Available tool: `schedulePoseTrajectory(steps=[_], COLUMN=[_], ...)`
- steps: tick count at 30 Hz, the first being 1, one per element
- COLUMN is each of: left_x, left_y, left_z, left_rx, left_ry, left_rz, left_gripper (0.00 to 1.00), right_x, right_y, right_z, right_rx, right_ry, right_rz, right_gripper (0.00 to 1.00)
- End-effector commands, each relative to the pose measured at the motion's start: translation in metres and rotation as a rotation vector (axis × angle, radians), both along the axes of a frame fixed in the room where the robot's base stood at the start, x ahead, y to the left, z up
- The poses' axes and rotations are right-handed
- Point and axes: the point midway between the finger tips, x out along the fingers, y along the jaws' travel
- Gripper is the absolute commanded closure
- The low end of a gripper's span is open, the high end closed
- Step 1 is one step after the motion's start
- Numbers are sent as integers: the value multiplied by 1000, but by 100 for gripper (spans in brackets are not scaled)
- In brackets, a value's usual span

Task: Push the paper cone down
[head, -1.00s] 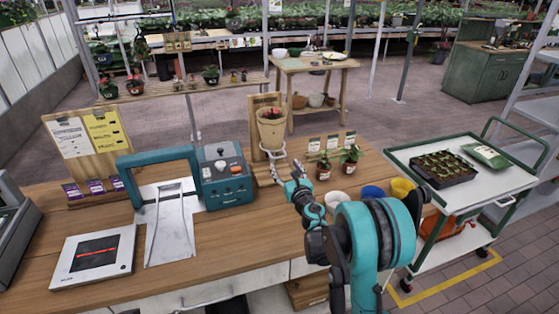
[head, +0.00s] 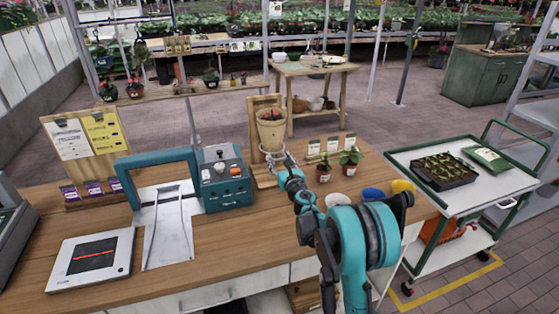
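The tan paper cone (head: 271,131) stands upright, wide end up, at a wooden stand (head: 253,108) near the back of the workbench. Something reddish and dark shows in its mouth. A pale ring-like holder sits around its lower part, now largely hidden by my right gripper. My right gripper (head: 278,157) is at the cone's lower end, just in front of it; I cannot tell whether it touches the cone or how far its fingers are spread. My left gripper is not in view.
A teal machine (head: 222,178) stands left of the stand. Two small potted plants (head: 349,160) with label cards are to the right. White, blue and yellow bowls (head: 403,187) lie near the bench's right end. A wheeled cart (head: 470,205) stands beyond.

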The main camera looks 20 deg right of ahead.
Motion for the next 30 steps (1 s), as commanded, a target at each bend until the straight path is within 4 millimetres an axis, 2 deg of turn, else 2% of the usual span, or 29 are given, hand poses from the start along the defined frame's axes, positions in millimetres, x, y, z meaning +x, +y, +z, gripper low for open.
schedulePoseTrajectory(steps=[5, 15, 18, 25, 26, 27, 30], left_x=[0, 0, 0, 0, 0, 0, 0], left_y=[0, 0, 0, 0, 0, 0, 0], left_z=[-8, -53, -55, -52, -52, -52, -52], left_rx=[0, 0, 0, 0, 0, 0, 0], left_ry=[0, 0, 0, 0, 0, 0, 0], left_rz=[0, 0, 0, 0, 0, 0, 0], left_gripper=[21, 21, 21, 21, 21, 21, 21], right_x=[0, 0, 0, 0, 0, 0, 0], right_y=[-1, -2, -2, -2, -2, -2, -2], right_z=[-12, -81, -85, -82, -82, -82, -82], right_rx=[0, 0, 0, 0, 0, 0, 0], right_ry=[0, 0, 0, 0, 0, 0, 0], right_rz=[-2, -3, -3, -4, -4, -4, -3], right_gripper=[97, 97, 97, 97, 43, 36, 36])
